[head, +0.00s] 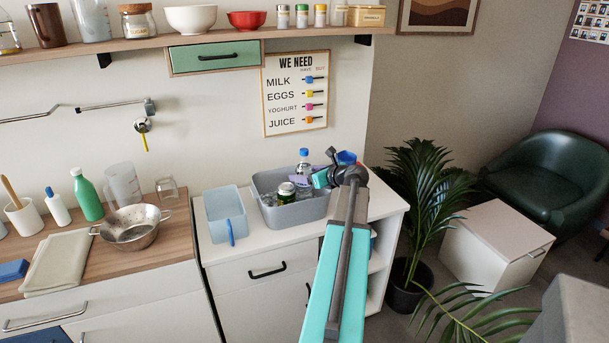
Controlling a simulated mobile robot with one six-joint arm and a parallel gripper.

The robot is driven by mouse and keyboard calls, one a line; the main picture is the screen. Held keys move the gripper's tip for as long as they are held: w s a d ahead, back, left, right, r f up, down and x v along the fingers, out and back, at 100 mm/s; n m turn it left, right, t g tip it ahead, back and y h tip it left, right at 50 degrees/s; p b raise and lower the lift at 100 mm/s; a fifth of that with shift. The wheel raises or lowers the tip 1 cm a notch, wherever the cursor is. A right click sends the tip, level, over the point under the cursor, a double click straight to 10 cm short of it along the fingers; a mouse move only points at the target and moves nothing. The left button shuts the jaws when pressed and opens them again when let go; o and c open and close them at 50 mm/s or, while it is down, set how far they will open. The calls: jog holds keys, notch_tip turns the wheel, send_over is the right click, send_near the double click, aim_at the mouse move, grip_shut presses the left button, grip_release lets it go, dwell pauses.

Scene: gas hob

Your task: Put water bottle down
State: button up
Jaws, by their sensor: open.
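The water bottle (304,169), clear with a blue cap, stands upright in a grey tub (295,213) on the white cabinet top. Its lower part is hidden by the tub and its contents. My gripper (318,179) is at the end of the teal arm, over the tub's right side and just right of the bottle. It is open. The fingers are small in this view, and I cannot tell whether one touches the bottle.
A green can (286,192) sits in the tub beside the bottle. A light blue container (226,215) stands left of the tub. A steel colander (132,227) and a green bottle (87,195) are on the wooden counter. A plant (425,195) is at right.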

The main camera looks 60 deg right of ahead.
jog(key=b+v, duration=0.1)
jog(key=v, duration=0.9)
jog(key=shift+s, duration=0.3)
jog(key=shift+a+r, duration=0.1)
